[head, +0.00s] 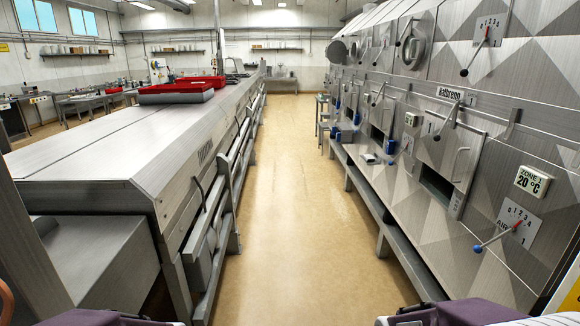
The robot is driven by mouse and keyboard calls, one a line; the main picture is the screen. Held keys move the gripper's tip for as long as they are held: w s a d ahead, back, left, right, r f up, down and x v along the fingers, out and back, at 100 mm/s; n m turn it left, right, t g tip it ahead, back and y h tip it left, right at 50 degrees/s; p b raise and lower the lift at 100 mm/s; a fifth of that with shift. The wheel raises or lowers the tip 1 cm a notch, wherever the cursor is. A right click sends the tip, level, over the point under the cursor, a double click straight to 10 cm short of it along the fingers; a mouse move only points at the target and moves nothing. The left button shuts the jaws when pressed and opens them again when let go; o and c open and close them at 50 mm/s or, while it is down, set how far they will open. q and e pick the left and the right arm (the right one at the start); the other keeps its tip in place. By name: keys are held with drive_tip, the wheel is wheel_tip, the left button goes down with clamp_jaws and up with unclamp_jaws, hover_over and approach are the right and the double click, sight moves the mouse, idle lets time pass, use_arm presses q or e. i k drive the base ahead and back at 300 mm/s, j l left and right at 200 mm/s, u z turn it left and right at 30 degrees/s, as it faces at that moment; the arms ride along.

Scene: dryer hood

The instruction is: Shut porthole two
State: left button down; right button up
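The dryer hood (500,95) runs along the right side of the head view, with a faceted metal face. A round porthole cover (337,52) stands out from the hood at its far end. A nearer round porthole (413,50) sits high on the face and looks partly swung out. I cannot read a number on either, so I cannot tell which is porthole two. Lower down, a nearer rectangular opening (436,188) and a farther one (377,136) show dark gaps below metal panels. Neither of my grippers shows in the view.
A clear tan floor aisle (290,200) runs ahead. A long metal machine (110,150) with red trays (175,91) lines the left. Blue-knobbed levers (478,248) stick out from the hood, and a low rail (385,215) runs along its foot.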

sight(336, 52)
drive_tip(key=i+l, duration=0.15)
drive_tip(key=i, duration=1.05)
drive_tip(key=i+l, duration=0.1)
drive_tip(key=i, duration=1.1)
drive_tip(key=i+l, duration=0.15)
drive_tip(key=i, duration=1.05)
drive_tip(key=i+j+z, duration=0.1)
drive_tip(key=i+z, duration=0.2)
drive_tip(key=i, duration=0.45)
drive_tip(key=i+j+z, duration=0.35)
drive_tip(key=i, duration=0.4)
drive_tip(key=i+j+z, duration=0.3)
drive_tip(key=i+j, duration=0.15)
drive_tip(key=i, duration=0.3)
drive_tip(key=i+j+z, duration=0.3)
drive_tip(key=i+j, duration=0.3)
